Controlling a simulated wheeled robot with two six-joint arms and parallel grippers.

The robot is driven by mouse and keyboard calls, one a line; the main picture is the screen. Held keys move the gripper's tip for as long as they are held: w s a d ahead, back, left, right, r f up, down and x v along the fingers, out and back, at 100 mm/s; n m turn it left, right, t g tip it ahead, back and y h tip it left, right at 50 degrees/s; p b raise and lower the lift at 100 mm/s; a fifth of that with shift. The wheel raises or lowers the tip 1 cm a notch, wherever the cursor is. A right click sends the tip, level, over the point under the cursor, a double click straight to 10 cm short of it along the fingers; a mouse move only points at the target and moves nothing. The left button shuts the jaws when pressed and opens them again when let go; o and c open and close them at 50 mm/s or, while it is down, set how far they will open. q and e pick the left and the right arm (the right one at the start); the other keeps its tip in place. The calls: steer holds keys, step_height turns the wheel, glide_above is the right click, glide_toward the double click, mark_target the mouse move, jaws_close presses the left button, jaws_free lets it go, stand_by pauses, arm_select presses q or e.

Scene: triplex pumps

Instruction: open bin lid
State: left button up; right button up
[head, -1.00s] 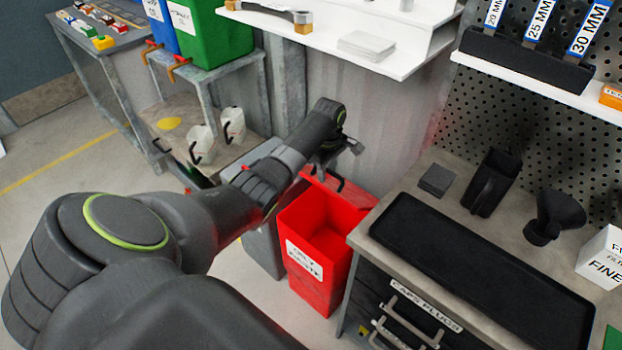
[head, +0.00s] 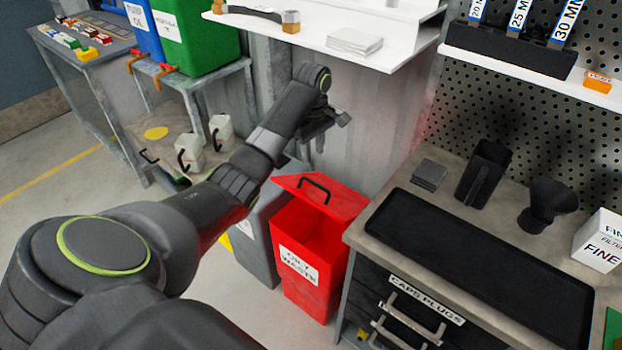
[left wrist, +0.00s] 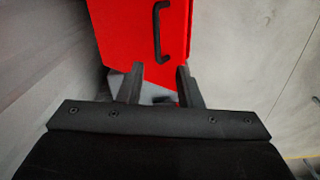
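A red bin (head: 316,292) labelled as oily waste stands on the floor left of the bench. Its red lid (head: 345,202) is tilted up, and part of the bin's inside shows below it. The black handle (head: 315,188) is on the lid's visible face. My left gripper (head: 322,140) is above and behind the lid, apart from the handle. In the left wrist view my left gripper (left wrist: 160,70) has its fingers apart with nothing between them. The lid (left wrist: 115,30) and handle (left wrist: 159,32) lie beyond the fingertips. My right gripper is not in view.
A grey bin (head: 255,250) stands close at the red bin's left. The bench with a black tray (head: 480,260) and drawers is at its right. A white shelf (head: 310,40) hangs above my left gripper. A corrugated wall (head: 370,125) is behind.

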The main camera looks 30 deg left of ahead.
arm_select(q)
steer(key=m, duration=2.2)
glide_above(311, 194)
steer(key=shift+t, duration=0.3)
steer(key=f+p, duration=0.1)
steer(key=f, duration=0.7)
steer(key=shift+w+f, duration=0.1)
steer(key=shift+w, duration=0.1)
step_height(311, 194, down, 3)
steer(key=m, duration=0.7)
steer(key=shift+s, duration=0.15)
steer(key=shift+r, duration=0.2)
